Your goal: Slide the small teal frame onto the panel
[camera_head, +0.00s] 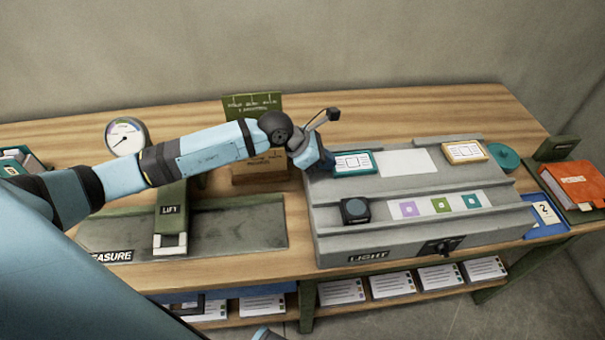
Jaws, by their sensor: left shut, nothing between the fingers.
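The small teal frame (353,163) holds a white card with line drawings. It lies on the upper ledge of the grey LIGHT unit (395,250), at its left end. The blank white panel (407,163) lies just right of the frame on the same ledge. My left gripper (324,164) is shut and empty at the left edge of the teal frame; whether it touches the frame I cannot tell. The fingertips are small and partly hidden by the wrist. My right gripper is not in view.
A yellow frame (464,152) lies right of the panel. A black block (355,210) and a strip of coloured squares (440,204) sit on lower ledges. A green sign (252,106) stands behind my left arm.

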